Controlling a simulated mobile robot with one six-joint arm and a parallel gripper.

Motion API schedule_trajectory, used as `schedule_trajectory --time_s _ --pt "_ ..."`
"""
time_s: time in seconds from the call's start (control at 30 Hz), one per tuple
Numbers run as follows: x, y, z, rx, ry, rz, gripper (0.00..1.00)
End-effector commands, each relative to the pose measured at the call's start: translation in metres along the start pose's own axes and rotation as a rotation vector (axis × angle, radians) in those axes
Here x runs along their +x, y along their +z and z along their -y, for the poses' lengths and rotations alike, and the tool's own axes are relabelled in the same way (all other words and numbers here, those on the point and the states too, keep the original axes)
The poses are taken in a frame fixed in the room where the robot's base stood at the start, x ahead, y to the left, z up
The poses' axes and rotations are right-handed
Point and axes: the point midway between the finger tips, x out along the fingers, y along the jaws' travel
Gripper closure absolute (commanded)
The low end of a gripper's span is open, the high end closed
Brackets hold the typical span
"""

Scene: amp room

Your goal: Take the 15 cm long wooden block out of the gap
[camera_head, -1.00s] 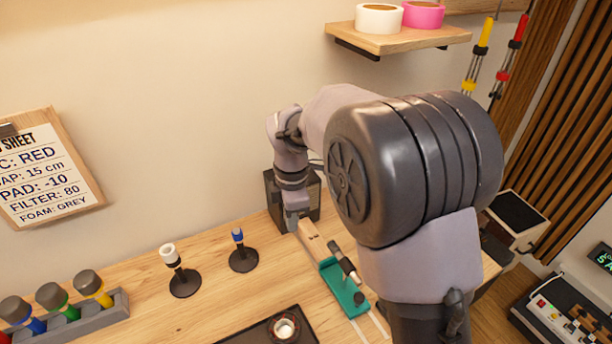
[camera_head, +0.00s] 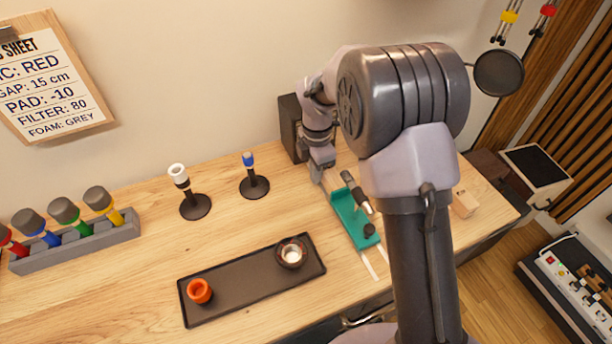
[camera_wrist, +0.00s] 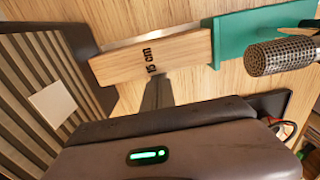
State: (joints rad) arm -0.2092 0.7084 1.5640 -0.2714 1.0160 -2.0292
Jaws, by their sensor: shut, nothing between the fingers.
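The wooden block (camera_wrist: 152,58), printed "15 cm", lies between the dark speaker box (camera_wrist: 62,75) and the teal mic sled (camera_wrist: 262,32) in the wrist view. One end is by the box and the other meets the sled. In the head view the block (camera_head: 333,180) is mostly hidden by my arm, between the box (camera_head: 292,126) and the sled (camera_head: 354,218). A microphone (camera_head: 356,190) is on the sled. My gripper (camera_wrist: 156,84) is shut and empty, its fingertips at the block's near long edge; contact cannot be told. It also shows in the head view (camera_head: 318,176).
A smaller wooden block (camera_head: 464,203) lies to the right, behind my arm. Two small stands (camera_head: 195,206) (camera_head: 255,187) are to the left. A dark tray (camera_head: 243,292) holds an orange cup and a round item. A rack of coloured microphones (camera_head: 80,243) is far left.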

Motion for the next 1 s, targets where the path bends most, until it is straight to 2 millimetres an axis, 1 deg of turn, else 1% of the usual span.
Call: schedule_trajectory --time_s 0.33,0.4,0.47,0.57,0.6,0.7,0.8,0.9,1.0 --pt "-0.001 0.003 0.000 0.000 0.000 0.000 1.00" --pt "-0.002 0.007 0.000 0.001 -0.001 0.000 1.00" --pt "-0.004 0.017 0.000 0.002 -0.001 0.000 1.00" --pt "-0.008 0.042 0.000 0.004 -0.002 0.000 1.00" --pt "-0.008 0.053 0.000 0.005 -0.002 0.000 1.00" --pt "-0.007 0.077 0.000 0.002 -0.001 0.001 1.00" --pt "-0.005 0.094 0.000 0.001 0.000 0.001 1.00" --pt "-0.003 0.104 0.000 0.001 0.000 0.000 1.00" --pt "-0.001 0.107 0.000 -0.001 0.000 0.001 1.00"
